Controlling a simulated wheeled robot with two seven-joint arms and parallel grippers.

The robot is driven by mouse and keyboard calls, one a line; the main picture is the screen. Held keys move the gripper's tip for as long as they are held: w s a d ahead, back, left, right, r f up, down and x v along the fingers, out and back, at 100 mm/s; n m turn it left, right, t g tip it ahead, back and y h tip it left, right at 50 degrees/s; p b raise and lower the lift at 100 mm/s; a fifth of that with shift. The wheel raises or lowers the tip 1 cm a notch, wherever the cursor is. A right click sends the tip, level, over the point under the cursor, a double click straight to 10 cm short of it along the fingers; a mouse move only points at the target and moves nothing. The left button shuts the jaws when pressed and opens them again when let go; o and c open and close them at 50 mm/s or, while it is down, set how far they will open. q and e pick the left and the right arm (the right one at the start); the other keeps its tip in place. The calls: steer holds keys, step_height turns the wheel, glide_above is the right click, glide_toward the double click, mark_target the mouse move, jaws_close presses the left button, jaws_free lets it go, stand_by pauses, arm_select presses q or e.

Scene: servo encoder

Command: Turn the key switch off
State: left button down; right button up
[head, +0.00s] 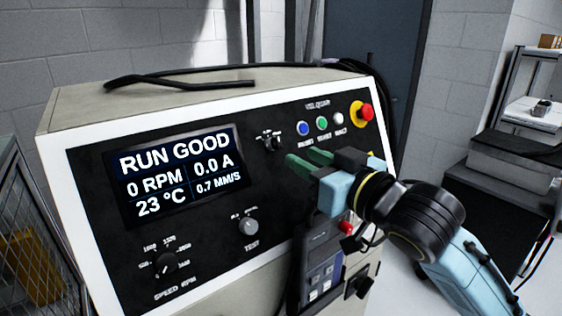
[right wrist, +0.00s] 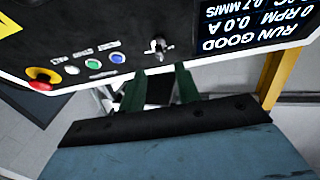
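The key switch (head: 270,142) is on the black panel of the test cabinet (head: 78,175), right of the display. It also shows in the right wrist view (right wrist: 158,47), with a metallic key-like piece in it. My right gripper (head: 312,157) is just right of the switch in the head view. In the right wrist view the two green fingers of this gripper (right wrist: 160,78) stand apart with an empty gap, pointing toward the switch, and do not appear to touch it. My left gripper is not in view.
The display (head: 182,175) reads RUN GOOD, 0 RPM. Blue (head: 303,128), green (head: 322,123) and white (head: 337,118) buttons and a red emergency stop (head: 366,112) sit near the switch. A test knob (head: 249,227) and speed knob (head: 165,266) are lower. A black cable (head: 180,82) lies on top.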

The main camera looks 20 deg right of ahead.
mark_target(281, 144)
steer(key=x, duration=0.8)
steer(key=shift+b, duration=0.4)
steer(key=shift+c, duration=0.3)
steer(key=c, duration=0.6)
steer(key=shift+d+n+g+y+p, duration=0.15)
steer(key=shift+n+g+y+p, duration=0.3)
steer(key=shift+n+p, duration=0.8)
steer(key=shift+c, duration=0.2)
steer(key=n+g+y+p, duration=0.1)
steer(key=n+p, duration=0.3)
steer(key=n+g+y+p, duration=0.1)
steer(key=n+y+p, duration=0.1)
steer(key=n+p, duration=0.1)
steer(key=shift+w+d+r+n+p, duration=0.1)
steer(key=shift+r+n+p, duration=0.05)
steer(key=shift+n+p, duration=0.2)
steer(key=shift+n+g+p, duration=0.55)
steer(key=shift+n+p, duration=0.15)
steer(key=shift+p, duration=0.1)
steer(key=o, duration=0.7)
